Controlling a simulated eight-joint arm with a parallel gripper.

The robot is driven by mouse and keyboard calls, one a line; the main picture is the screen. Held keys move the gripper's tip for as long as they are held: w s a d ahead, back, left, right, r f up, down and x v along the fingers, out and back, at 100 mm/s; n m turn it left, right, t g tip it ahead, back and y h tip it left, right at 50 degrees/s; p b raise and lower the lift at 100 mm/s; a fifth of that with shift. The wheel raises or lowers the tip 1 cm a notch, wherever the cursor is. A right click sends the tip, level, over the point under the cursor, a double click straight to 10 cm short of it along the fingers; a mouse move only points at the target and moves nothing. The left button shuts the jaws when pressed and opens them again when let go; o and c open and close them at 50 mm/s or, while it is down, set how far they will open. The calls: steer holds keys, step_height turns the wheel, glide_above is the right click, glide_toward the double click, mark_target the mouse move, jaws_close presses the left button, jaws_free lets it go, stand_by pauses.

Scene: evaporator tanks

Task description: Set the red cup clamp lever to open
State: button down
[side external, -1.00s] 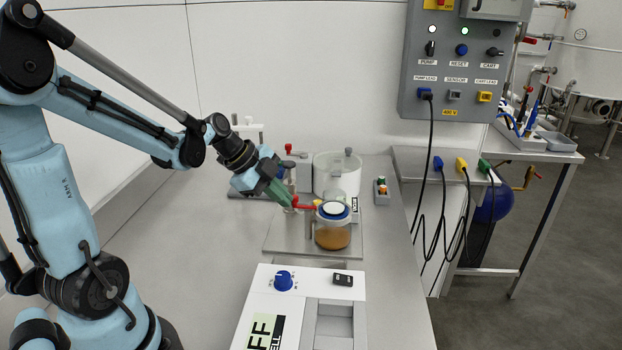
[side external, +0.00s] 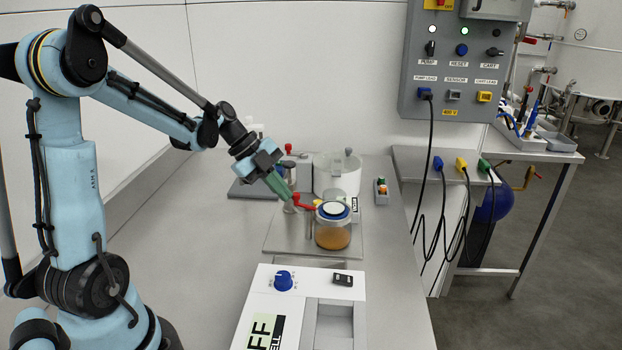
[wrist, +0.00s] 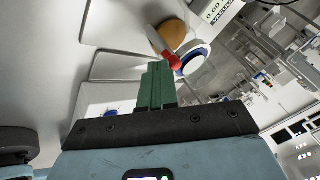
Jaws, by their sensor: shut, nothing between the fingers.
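The red clamp lever (side external: 304,204) is beside the lidded cup (side external: 333,235), which holds brown contents and has a blue and white lid. The lever slants down toward the lid in the side view. My gripper (side external: 290,206) has green fingers, closed together and empty, with the tips just left of the lever. In the wrist view, the fingers (wrist: 158,66) point at the red lever (wrist: 168,56), very close to it; I cannot tell whether they touch. The cup's lid (wrist: 195,58) lies just beyond, to the right of the lever.
A white device with a blue knob (side external: 284,281) stands in front of the cup's metal plate (side external: 285,243). A clear round vessel (side external: 345,172) and a small button box (side external: 381,191) stand behind. The bench on the left is bare.

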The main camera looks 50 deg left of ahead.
steer(key=w+a+m, duration=0.1)
steer(key=w, duration=0.5)
steer(key=shift+a, duration=0.15)
stand_by(0.6)
steer(key=shift+w, duration=0.15)
stand_by(0.7)
